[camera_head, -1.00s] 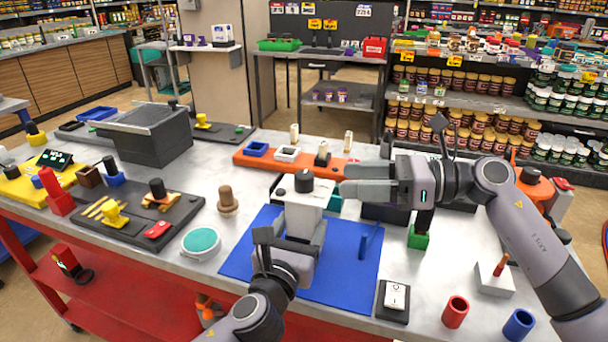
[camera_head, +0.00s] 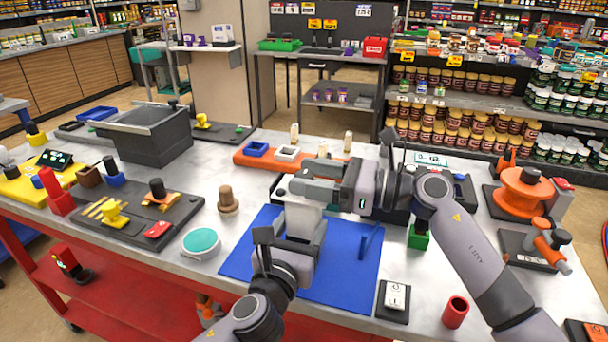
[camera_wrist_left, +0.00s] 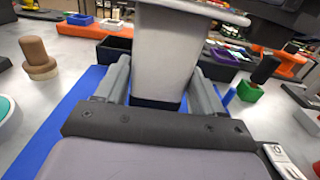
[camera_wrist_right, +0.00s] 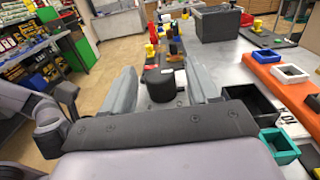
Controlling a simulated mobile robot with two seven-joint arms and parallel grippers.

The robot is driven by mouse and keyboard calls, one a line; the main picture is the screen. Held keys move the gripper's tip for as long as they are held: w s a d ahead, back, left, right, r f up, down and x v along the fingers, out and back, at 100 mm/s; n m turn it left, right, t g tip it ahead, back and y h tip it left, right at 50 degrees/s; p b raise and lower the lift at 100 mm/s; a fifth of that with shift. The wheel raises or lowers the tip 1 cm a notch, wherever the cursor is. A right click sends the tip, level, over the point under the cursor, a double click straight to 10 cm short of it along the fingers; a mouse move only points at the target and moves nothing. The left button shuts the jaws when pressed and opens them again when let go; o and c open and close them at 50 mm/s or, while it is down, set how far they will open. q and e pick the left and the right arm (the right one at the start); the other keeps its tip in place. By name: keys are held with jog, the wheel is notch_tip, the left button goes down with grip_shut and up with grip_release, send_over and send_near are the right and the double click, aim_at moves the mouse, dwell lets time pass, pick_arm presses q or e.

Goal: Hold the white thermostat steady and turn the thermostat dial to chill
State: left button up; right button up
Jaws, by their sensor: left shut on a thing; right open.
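The white thermostat (camera_head: 303,220) stands upright on the blue mat (camera_head: 345,275). My left gripper (camera_head: 292,243) is shut on its body from the near side; the left wrist view shows a finger on either side of the white thermostat (camera_wrist_left: 167,50). My right gripper (camera_head: 303,180) is over the top of the thermostat, coming from the right, and hides the dial in the head view. In the right wrist view the dark round dial (camera_wrist_right: 158,85) shows between the open fingers, with gaps beside it. I cannot read its setting.
A blue upright post (camera_head: 367,243) and a green block (camera_head: 418,237) stand right of the thermostat. A white switch on a dark plate (camera_head: 394,300) and a red cup (camera_head: 455,312) are at the front right. A teal-lidded tub (camera_head: 201,242) is on the left.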

jog(key=shift+w+a, duration=0.2)
jog(key=shift+a, duration=0.5)
jog(key=c, duration=0.9)
jog(key=shift+m+t+h, duration=0.4)
jog(key=shift+m+t, duration=0.3)
jog(key=shift+t, duration=0.4)
jog(key=shift+c, duration=0.2)
jog(key=shift+f, duration=0.1)
jog(key=o, duration=0.9)
jog(key=shift+o, duration=0.2)
jog(key=shift+d, duration=0.1)
jog(key=v, duration=1.2)
